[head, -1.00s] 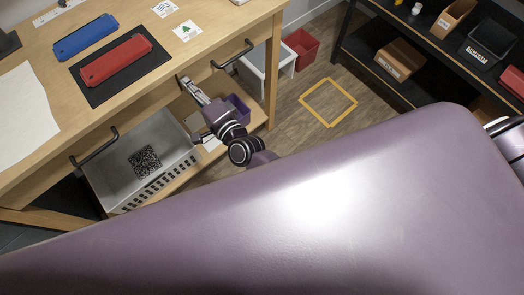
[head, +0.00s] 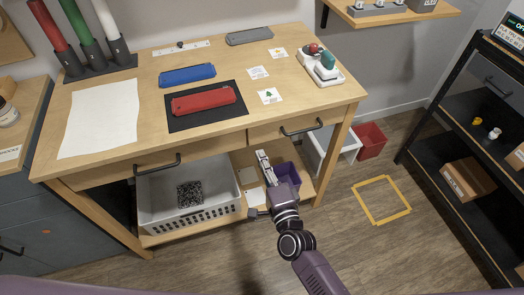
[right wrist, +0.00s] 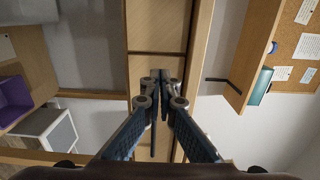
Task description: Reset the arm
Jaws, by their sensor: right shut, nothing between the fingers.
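My right arm reaches up from the bottom in the head view. Its gripper (head: 264,166) is in front of the wooden desk (head: 235,132), below the desk top and near the lower shelf. In the right wrist view the gripper (right wrist: 160,78) has its fingertips together with nothing between them. My left gripper does not show in either view.
A red case (head: 203,99) lies on a black mat (head: 178,123), with a blue case (head: 187,75) behind it. A grey basket (head: 155,213) and a purple bin (head: 290,178) sit under the desk. A black shelf (head: 448,208) stands right. Floor inside the yellow square (head: 360,203) is clear.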

